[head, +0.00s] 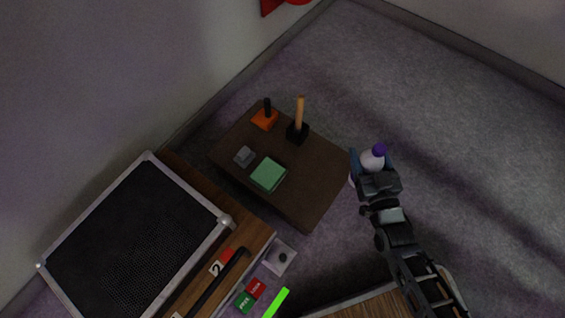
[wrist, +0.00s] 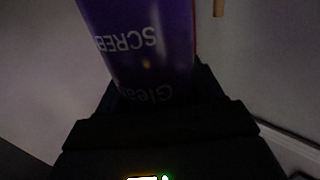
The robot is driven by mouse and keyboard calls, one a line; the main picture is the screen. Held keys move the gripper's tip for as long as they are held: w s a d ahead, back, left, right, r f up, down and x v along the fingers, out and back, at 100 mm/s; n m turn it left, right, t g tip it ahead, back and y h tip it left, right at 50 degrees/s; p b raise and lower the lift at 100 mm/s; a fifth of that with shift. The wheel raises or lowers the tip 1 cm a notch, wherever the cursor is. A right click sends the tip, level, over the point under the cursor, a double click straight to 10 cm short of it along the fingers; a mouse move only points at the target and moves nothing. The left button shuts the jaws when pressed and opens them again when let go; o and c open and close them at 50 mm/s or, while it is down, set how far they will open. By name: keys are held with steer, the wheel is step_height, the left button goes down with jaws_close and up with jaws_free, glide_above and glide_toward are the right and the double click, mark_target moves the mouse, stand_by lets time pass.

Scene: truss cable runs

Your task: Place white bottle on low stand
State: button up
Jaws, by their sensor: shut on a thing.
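The white bottle (head: 371,162) with a purple cap is held in my gripper (head: 374,165), which is shut on it. The bottle's lower end is hidden by the gripper in the head view. I cannot tell its height above the stand.
The stand carries an orange block with a black peg (head: 264,117), a black block with a wooden handle (head: 298,130), a small grey block (head: 244,156) and a green block (head: 268,175). Its right and front parts are bare. A black mesh-fronted case (head: 130,240) stands at left.

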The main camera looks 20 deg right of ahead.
steer(key=shift+f, duration=0.35)
steer(key=w+a+f+b, duration=0.7)
steer(key=a+f, duration=0.1)
steer(key=f, duration=0.2)
steer(key=shift+w+a+f, duration=0.3)
steer(key=shift+f, duration=0.15)
steer(key=o, duration=1.3)
steer(key=s+p, duration=0.1)
steer(key=s, duration=0.3)
steer(key=s+a+p, duration=0.1)
steer(key=s, duration=0.3)
steer(key=s+a+p, duration=0.1)
steer(key=s, duration=0.3)
